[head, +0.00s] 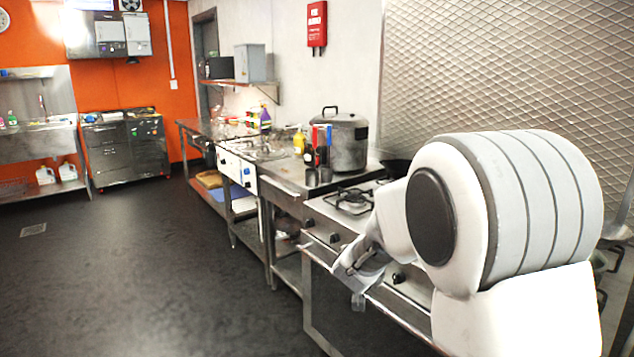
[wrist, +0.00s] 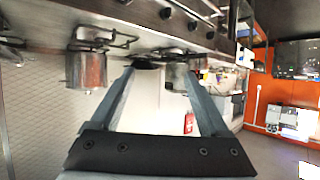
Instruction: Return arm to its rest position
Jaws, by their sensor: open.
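My arm reaches across the right side of the head view, in front of the stove (head: 318,215). My gripper (head: 358,298) is at the stove's front edge, near the control knobs, pointing downward. In the wrist view my gripper (wrist: 157,70) shows two grey fingers spread apart with nothing between them. The wrist picture looks upside down, with the stove front (wrist: 150,18) along its top. Part of the stove is hidden behind my arm.
A large lidded steel pot (head: 348,142) stands at the back of the counter. Bottles (head: 300,142) stand left of it. A burner (head: 353,200) lies close to my arm. A red fire blanket box (head: 317,24) hangs on the wall. The dark floor (head: 150,265) at left is clear.

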